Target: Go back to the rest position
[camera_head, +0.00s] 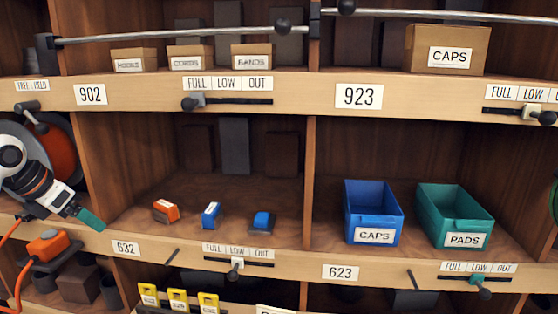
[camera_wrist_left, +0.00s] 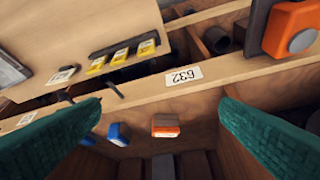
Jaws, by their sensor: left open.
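My left gripper (camera_head: 90,219) comes in from the left in the head view, with its teal fingertip in front of the left side of the compartment labelled 632. In the left wrist view the two teal fingers of this gripper (camera_wrist_left: 160,110) are spread wide with nothing between them. An orange-and-white small item (camera_head: 166,210) and two blue ones, the middle one (camera_head: 210,215) and the right one (camera_head: 262,222), sit on that compartment's floor, apart from the gripper. The orange item (camera_wrist_left: 165,126) also shows in the left wrist view. My right gripper is not in view.
A blue CAPS bin (camera_head: 372,208) and a green PADS bin (camera_head: 440,205) stand in compartment 623. The shelf edge (camera_head: 180,249) carries labels and sliders. An orange device (camera_head: 48,244) with a cable is below my left arm. A metal rail (camera_head: 170,36) crosses above.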

